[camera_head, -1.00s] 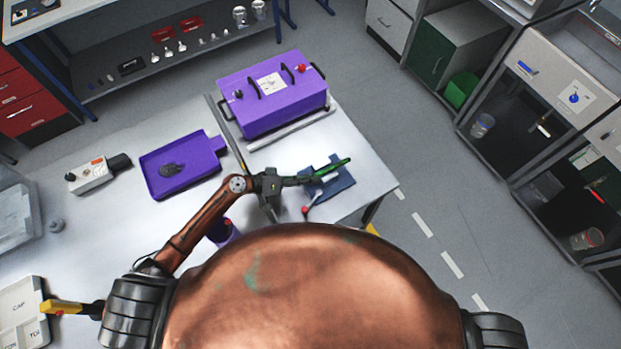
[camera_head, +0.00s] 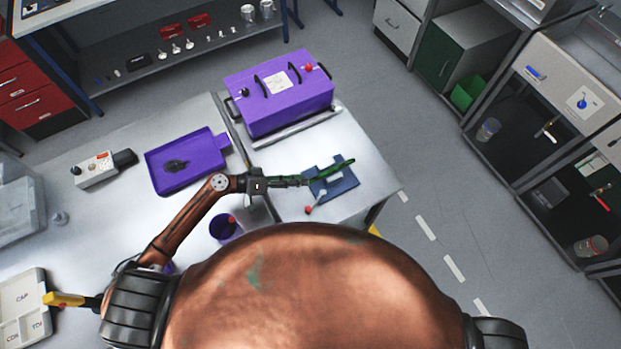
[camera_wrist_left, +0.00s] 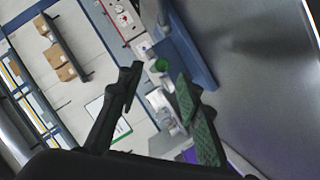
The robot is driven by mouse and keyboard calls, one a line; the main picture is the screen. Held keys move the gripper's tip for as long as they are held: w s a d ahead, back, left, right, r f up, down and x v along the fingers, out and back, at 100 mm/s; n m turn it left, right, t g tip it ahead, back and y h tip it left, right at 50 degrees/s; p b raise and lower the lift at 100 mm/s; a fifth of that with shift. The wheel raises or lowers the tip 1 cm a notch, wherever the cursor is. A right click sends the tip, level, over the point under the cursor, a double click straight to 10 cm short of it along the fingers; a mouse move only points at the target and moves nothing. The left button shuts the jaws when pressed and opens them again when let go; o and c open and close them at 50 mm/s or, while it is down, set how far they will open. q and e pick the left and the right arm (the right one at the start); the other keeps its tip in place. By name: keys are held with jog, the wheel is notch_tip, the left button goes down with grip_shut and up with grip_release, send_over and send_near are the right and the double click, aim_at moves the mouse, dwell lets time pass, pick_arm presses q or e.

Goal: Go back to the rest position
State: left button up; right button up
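My left gripper (camera_head: 300,181) is above the table, extending right toward the blue holder (camera_head: 333,180). In the left wrist view its two fingers (camera_wrist_left: 162,88) stand well apart with nothing visible between them. My left arm comes in from the lower left, bent at the wrist. My right gripper is not in view.
A purple box (camera_head: 290,105) with black handles stands at the back. A purple tray (camera_head: 185,177) with a dark item, a purple cup (camera_head: 222,230) and a red-tipped tool (camera_head: 311,209) are near the arm. A labelled tray (camera_head: 25,300) lies at the lower left.

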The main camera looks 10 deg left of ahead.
pick_arm(q)
jog(key=v, duration=0.6)
